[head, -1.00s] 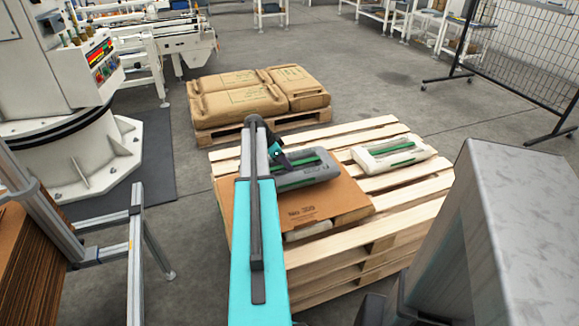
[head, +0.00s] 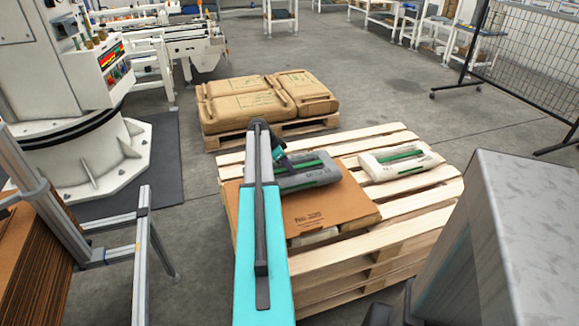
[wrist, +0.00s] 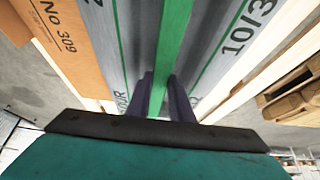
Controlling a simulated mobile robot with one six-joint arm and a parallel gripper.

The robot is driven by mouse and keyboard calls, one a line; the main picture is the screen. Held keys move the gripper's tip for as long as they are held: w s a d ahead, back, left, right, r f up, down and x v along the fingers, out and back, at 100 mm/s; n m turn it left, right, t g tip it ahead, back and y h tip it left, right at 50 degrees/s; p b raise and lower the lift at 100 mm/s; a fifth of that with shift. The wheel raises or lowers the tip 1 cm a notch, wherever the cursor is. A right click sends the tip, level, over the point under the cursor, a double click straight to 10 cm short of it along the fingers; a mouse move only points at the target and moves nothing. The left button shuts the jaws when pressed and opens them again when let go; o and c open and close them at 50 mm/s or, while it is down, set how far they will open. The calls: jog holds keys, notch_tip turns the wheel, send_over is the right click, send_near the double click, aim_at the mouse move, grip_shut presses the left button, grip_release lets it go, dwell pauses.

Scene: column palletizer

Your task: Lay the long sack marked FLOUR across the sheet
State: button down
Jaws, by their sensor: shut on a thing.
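The long grey sack (head: 318,179) with a green stripe lies over the far part of the brown cardboard sheet (head: 325,208). In the wrist view the sack (wrist: 213,45) shows "10/3" and the tail of a word that looks like FLOUR. My gripper (head: 279,153) is shut on the sack's green strip (wrist: 172,40), its dark fingers on either side. My arm hides the sack's left part in the head view. I cannot tell whether the sack touches the sheet. The sheet, marked "No 309" in the wrist view (wrist: 62,40), lies on the near pallet's load.
A white sack (head: 380,171) with a green stripe lies on the slatted wooden pallet (head: 425,205) to the right. Pale sacking (head: 314,238) shows under the sheet's front edge. Brown sacks (head: 240,109) fill another pallet behind. A grey metal column stands at right front.

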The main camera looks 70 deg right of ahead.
jog(key=shift+d+f, duration=0.1)
jog(key=shift+f, duration=1.2)
jog(key=c, duration=2)
grip_release()
jog(key=shift+f, duration=0.3)
jog(key=o, duration=0.4)
jog(key=shift+r, duration=0.1)
jog(key=shift+o, duration=0.2)
jog(key=shift+r, duration=0.1)
jog(key=v, duration=1.2)
jog(key=shift+r, duration=0.1)
